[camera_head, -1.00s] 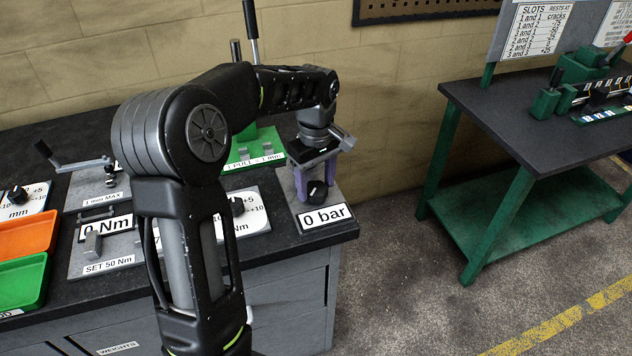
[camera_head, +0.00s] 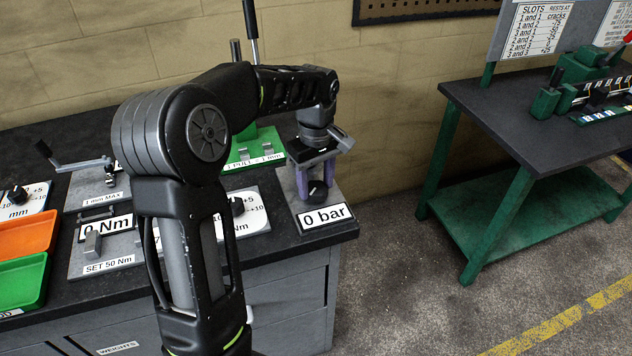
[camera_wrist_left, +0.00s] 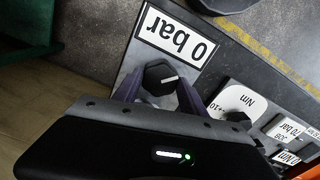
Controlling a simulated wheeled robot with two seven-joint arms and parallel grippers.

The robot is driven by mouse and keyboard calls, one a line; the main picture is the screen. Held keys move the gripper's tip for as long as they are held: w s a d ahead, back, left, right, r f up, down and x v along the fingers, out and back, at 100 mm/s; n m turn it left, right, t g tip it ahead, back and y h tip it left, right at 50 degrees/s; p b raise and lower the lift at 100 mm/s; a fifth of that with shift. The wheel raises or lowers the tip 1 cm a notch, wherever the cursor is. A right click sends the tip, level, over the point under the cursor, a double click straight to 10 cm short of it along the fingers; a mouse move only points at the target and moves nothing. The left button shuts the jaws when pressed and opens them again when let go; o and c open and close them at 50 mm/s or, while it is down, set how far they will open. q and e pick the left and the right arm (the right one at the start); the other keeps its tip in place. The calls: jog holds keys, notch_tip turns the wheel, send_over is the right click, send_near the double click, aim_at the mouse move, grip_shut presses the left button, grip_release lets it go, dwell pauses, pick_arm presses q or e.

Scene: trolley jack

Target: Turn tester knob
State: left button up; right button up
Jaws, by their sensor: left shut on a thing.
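The tester knob (camera_head: 317,191) is a dark round knob with a pale pointer line, on a grey plate at the right end of the workbench. A white sign (camera_head: 327,217) in front of it reads "0 bar". My left gripper (camera_head: 316,182) points down over the knob, its purple fingers on either side and shut on it. In the left wrist view the knob (camera_wrist_left: 160,77) sits between the two fingers (camera_wrist_left: 158,92), with its pointer line in sight. The sign appears upside down there. My right gripper is in neither view.
Left of the plate stand another knob (camera_head: 237,206) on a white Nm dial and a "0 Nm" sign (camera_head: 106,228). A green stand (camera_head: 262,148) is behind my arm. A green-framed table (camera_head: 530,130) stands apart to the right, with open floor between.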

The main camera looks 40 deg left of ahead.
aim_at(316, 187)
pick_arm(q)
jog(key=m, duration=0.4)
jog(key=shift+m, duration=2.4)
jog(key=o, duration=1.4)
jog(key=shift+c, duration=0.2)
jog(key=shift+r, duration=0.1)
jog(key=shift+r, duration=3.85)
